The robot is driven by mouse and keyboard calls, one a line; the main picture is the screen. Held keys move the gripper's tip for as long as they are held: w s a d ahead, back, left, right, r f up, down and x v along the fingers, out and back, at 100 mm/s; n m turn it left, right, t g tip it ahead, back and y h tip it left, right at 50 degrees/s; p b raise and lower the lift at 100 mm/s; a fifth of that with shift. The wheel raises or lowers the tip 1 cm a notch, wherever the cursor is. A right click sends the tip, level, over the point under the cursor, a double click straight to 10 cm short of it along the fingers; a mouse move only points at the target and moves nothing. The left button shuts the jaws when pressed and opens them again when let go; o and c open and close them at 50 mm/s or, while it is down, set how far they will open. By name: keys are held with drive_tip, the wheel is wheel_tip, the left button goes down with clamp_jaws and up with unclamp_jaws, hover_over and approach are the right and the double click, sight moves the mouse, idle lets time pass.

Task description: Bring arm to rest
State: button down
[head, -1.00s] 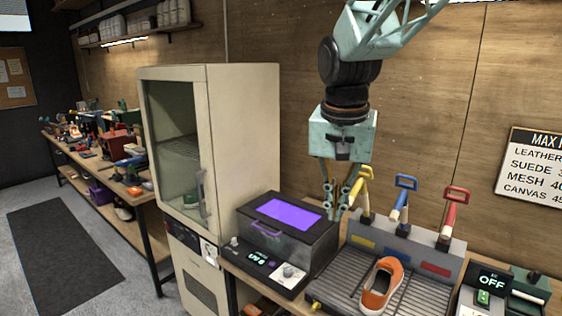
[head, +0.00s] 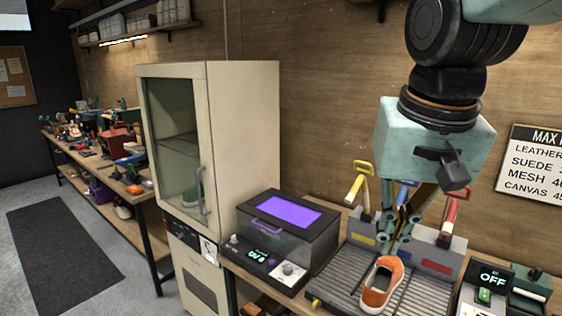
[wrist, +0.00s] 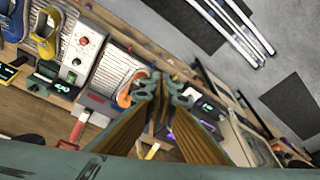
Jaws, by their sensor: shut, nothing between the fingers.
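My gripper (head: 388,246) hangs shut and empty above the cleaning rack, pointing down and slightly left. In the head view its fingertips appear just behind an orange sneaker (head: 378,292), and I cannot tell the exact gap. The sneaker rests on the slatted rack (head: 340,289). In the wrist view the fingertips (wrist: 162,84) are together, with part of the orange sneaker (wrist: 124,98) showing beside them.
Brushes with yellow (head: 356,184) and red (head: 451,212) handles stand behind the rack; a blue one is mostly hidden by my gripper. A purple-topped box (head: 285,240) and a tall cabinet (head: 245,140) stand left. An OFF display (head: 492,279) is at right.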

drive_tip(key=s+d+f+n, duration=0.1)
drive_tip(key=s, duration=0.7)
drive_tip(key=s+d+f+n+b, duration=0.1)
drive_tip(key=s+f, duration=0.1)
drive_tip(key=s, duration=0.6)
drive_tip(key=shift+s+d+f+t, duration=0.25)
drive_tip(key=shift+s+f+t, duration=0.05)
drive_tip(key=shift+s+t, duration=0.1)
